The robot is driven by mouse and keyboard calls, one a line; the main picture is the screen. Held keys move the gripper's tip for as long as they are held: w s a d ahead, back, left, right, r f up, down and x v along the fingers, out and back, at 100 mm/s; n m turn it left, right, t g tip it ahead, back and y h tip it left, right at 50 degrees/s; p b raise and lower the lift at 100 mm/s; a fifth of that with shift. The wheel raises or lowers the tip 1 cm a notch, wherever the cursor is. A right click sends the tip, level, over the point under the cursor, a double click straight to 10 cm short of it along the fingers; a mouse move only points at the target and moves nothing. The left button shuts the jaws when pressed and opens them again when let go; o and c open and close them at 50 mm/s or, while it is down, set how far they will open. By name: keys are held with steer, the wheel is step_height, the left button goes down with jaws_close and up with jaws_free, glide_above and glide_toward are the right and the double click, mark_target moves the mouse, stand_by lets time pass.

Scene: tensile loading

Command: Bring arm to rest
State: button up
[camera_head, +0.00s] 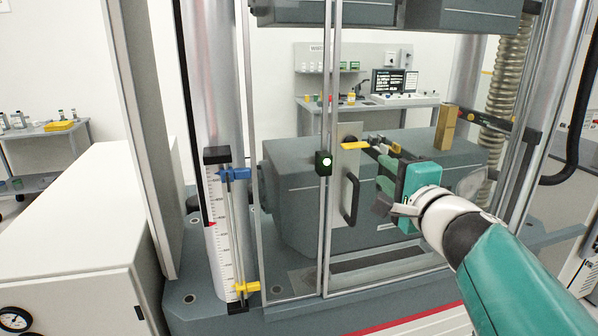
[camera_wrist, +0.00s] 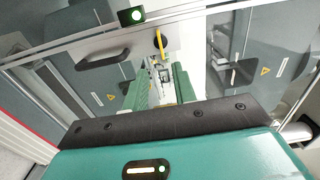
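My arm reaches in from the lower right in the head view. My gripper (camera_head: 384,178) points left, in front of the testing machine's grey block (camera_head: 300,205). In the wrist view my gripper (camera_wrist: 162,88) shows two green fingers standing apart, with a gap between them. I see nothing held. A small metal part (camera_wrist: 163,72) shows in the gap, beyond the fingers. A yellow tab (camera_head: 355,146) lies left of the gripper; the wrist view shows a yellow piece (camera_wrist: 160,42) ahead. Contact with the machine cannot be told.
A black door handle (camera_head: 351,199) and a box with a lit green-white button (camera_head: 324,163) are left of the gripper. Metal columns (camera_head: 215,90) and clear panels surround the area. A brass block (camera_head: 446,127) stands behind. A scale (camera_head: 224,235) is at lower left.

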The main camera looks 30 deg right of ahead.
steer(key=shift+s+a, duration=0.2)
steer(key=shift+s, duration=0.4)
steer(key=w+a+f+n+g+y, duration=0.2)
steer(key=a+f+n+y, duration=0.25)
steer(key=a, duration=0.35)
steer(key=w+a+f+n+g+y, duration=0.25)
steer(key=a+f+n, duration=0.2)
steer(key=a, duration=0.35)
steer(key=s+a+f+n+g+h, duration=0.2)
steer(key=s+a+f+n+g, duration=0.5)
steer(key=a+f+n, duration=0.3)
steer(key=shift+s+a+f+n, duration=0.25)
steer(key=shift+f+n, duration=0.55)
steer(key=shift+n, duration=0.2)
